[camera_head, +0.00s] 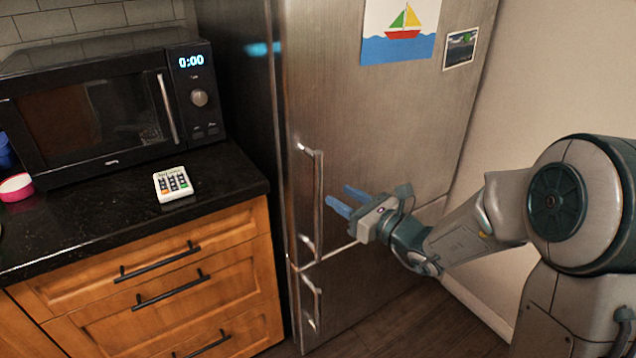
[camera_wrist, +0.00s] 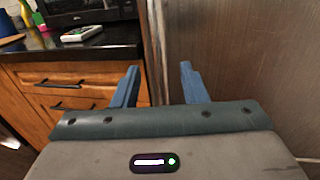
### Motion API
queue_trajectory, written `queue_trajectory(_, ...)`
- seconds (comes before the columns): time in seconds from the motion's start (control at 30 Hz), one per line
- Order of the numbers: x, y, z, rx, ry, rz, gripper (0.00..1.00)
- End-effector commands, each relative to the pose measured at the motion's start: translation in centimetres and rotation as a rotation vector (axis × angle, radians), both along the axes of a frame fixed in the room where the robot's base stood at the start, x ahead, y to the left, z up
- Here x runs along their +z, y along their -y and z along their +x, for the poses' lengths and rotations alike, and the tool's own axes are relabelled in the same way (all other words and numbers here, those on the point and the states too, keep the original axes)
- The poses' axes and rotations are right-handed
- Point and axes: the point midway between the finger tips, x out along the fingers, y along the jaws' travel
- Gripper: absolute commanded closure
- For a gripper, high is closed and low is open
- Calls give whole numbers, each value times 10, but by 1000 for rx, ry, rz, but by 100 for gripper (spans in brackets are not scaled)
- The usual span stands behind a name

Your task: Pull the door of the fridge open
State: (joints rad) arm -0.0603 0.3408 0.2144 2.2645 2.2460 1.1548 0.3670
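The fridge (camera_head: 385,120) is a tall brushed-metal unit in the middle of the head view, with its doors closed. Its upper door has a long vertical handle (camera_head: 317,200) near the left edge, and a lower door has a shorter handle (camera_head: 312,303). My gripper (camera_head: 340,199) is open and empty, with two blue fingers apart. It is just right of the upper handle in the head view; whether it touches cannot be told. In the wrist view my gripper (camera_wrist: 158,85) points toward the fridge's left edge, and the fridge front (camera_wrist: 245,65) fills the right side.
Left of the fridge is a black counter (camera_head: 100,215) with a microwave (camera_head: 105,105) and a white calculator-like device (camera_head: 173,184). Wooden drawers (camera_head: 160,285) with dark handles are below. A bare wall (camera_head: 565,90) stands at the right. Dark floor shows in front of the fridge.

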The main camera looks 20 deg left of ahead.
Motion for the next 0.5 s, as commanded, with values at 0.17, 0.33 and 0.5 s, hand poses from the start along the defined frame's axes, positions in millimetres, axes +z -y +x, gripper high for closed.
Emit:
queue_trajectory(0.17, 0, -35, 19, 4, -1, 0, 61)
queue_trajectory(0.33, 0, -60, 33, 2, 0, 0, 61)
queue_trajectory(0.5, 0, -72, 40, 1, 0, -1, 61)
